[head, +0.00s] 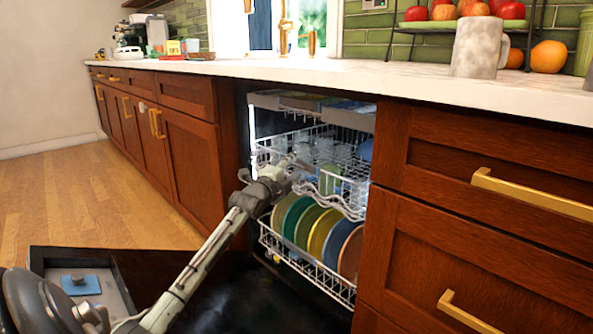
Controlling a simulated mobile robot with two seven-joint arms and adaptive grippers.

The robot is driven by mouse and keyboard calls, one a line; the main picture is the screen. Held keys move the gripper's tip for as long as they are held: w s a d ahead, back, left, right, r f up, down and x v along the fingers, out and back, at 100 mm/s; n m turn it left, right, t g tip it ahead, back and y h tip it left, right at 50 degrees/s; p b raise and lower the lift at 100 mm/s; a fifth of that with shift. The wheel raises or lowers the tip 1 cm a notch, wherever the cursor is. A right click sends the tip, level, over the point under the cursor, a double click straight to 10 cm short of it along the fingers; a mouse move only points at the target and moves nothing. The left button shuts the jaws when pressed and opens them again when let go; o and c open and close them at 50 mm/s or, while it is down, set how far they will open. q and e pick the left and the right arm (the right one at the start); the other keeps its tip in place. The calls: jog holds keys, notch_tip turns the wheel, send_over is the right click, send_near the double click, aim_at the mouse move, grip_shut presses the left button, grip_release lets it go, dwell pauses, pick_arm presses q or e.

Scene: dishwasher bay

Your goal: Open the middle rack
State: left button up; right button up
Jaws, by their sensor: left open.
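The middle rack (343,206) is a white wire rack inside the dishwasher, with a wavy front edge. It holds clear glasses and a green cup (331,178). It sits above the lower rack and juts slightly past the upper tray. My left gripper (296,167) is open at the front left part of the middle rack, its fingers overlapping the wires. Whether the fingers touch the wire cannot be told. My left arm reaches in from the lower left and hides part of the rack's left front. My right gripper is out of view.
The lower rack (338,291) holds several coloured plates (322,232) just below my gripper. A shallow upper tray (312,105) is above. Wooden cabinets with gold handles (530,195) flank the bay. A white countertop (340,75) with a grey mug (478,48) runs overhead.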

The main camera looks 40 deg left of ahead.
pick_arm(q)
jog(key=shift+x, duration=0.9)
jog(key=shift+c, duration=0.4)
grip_shut()
